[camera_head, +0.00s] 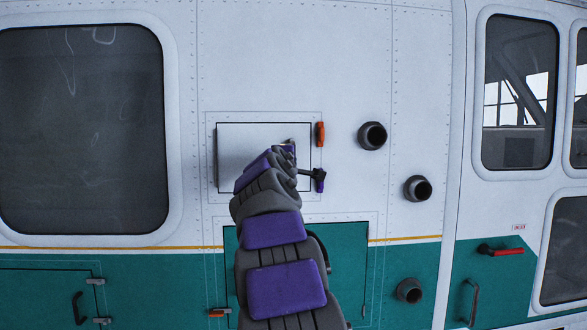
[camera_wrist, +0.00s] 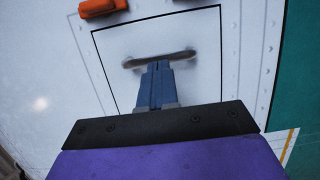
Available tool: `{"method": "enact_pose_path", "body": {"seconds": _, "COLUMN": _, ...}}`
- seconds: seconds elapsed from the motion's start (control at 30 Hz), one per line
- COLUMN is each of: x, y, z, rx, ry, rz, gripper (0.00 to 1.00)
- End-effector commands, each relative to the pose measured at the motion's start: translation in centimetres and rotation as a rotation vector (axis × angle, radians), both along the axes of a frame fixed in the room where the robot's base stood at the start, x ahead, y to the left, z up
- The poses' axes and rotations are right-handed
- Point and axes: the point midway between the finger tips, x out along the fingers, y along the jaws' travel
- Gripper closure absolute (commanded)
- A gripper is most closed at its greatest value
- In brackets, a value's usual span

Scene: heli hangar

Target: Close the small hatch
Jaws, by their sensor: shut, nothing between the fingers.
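The small hatch (camera_head: 240,150) is a white rectangular panel with a dark outline in the helicopter's side. It lies flush or almost flush in its opening; I cannot tell if a small gap is left. In the wrist view the hatch (camera_wrist: 195,95) fills the middle, with a grey bar handle (camera_wrist: 182,56) across it. My gripper (camera_wrist: 158,68) is shut and empty, its tips at the handle's lower edge; touching or just apart is unclear. In the head view my arm hides the hatch's lower right part and most of my gripper (camera_head: 289,150).
An orange latch (camera_head: 320,133) sits right of the hatch, and it also shows in the wrist view (camera_wrist: 100,8). Dark round ports (camera_head: 372,135) stick out farther right. A larger green hatch (camera_head: 348,262) lies below, partly behind my arm. A big window (camera_head: 82,130) is at left.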

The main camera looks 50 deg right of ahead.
Motion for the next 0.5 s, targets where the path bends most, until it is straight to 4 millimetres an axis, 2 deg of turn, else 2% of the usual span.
{"method": "enact_pose_path", "body": {"seconds": 0.2, "x": -1.8, "y": 3.3, "z": 0.1, "rx": -0.006, "ry": 0.000, "rz": 0.000, "gripper": 1.00}}
{"method": "enact_pose_path", "body": {"seconds": 0.5, "x": -4.5, "y": 6.2, "z": 0.1, "rx": -0.001, "ry": 0.000, "rz": 0.001, "gripper": 1.00}}
